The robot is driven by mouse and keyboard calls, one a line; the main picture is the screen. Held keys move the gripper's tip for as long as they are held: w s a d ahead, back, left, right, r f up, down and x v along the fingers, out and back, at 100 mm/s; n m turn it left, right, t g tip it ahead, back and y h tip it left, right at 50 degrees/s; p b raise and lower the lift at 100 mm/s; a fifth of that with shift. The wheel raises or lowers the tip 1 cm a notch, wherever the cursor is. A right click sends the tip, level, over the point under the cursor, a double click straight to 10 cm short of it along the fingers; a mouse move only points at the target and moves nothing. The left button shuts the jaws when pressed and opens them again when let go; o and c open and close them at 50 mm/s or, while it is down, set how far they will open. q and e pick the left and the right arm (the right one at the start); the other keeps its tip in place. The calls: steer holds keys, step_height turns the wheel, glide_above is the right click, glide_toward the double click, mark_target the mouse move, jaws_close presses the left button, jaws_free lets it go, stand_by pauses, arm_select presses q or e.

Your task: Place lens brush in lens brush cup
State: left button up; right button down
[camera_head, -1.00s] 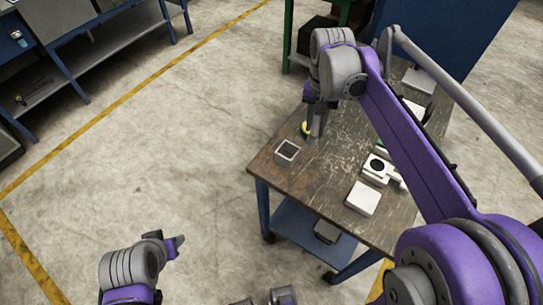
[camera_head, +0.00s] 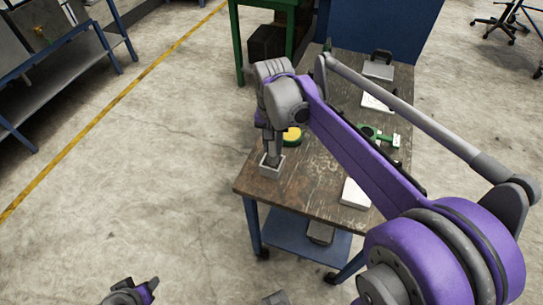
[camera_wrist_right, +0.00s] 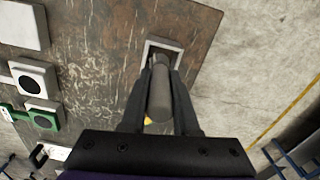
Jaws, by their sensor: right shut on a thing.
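The lens brush shows in the right wrist view as a dark grey cylinder (camera_wrist_right: 159,97) between the fingers of my right gripper (camera_wrist_right: 160,68). The gripper is shut on it. The lens brush cup (camera_wrist_right: 177,48) is a small square, light-rimmed holder near the table's corner; it also shows in the head view (camera_head: 263,172). In the head view my right gripper (camera_head: 272,150) points down directly at the cup. The brush's far end overlaps the cup's opening; I cannot tell how deep it is. My left gripper (camera_head: 152,285) is at the bottom left, away from the table, its jaws unclear.
The worn wooden table (camera_head: 310,175) also holds a yellow round item (camera_head: 292,136) behind the gripper, a white box (camera_head: 355,193) and a green-edged device (camera_head: 385,137). A grey item (camera_head: 378,66) stands at the far end. The cup is close to the table's left edge.

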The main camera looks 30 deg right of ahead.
mark_target(272, 157)
steer(key=shift+f, duration=2.05)
steer(key=shift+f, duration=0.1)
steer(key=c, duration=0.7)
jaws_free()
steer(key=shift+o, duration=0.2)
steer(key=shift+w+r, duration=0.1)
steer(key=shift+r, duration=0.3)
step_height(272, 157, up, 11)
steer(key=shift+a+r+p, duration=0.1)
steer(key=shift+p, duration=0.3)
steer(key=shift+s+a, duration=0.15)
steer(key=shift+s, duration=0.25)
steer(key=s+a+f+n+t, duration=0.2)
steer(key=s+a+f+n, duration=0.1)
steer(key=s+f, duration=0.4)
steer(key=s+a+f+n+t, duration=0.3)
steer(key=s+f+n, duration=0.2)
steer(key=s+f, duration=0.2)
steer(key=shift+s+a+f, duration=0.15)
steer(key=shift+s+f, duration=0.1)
steer(key=shift+s, duration=0.45)
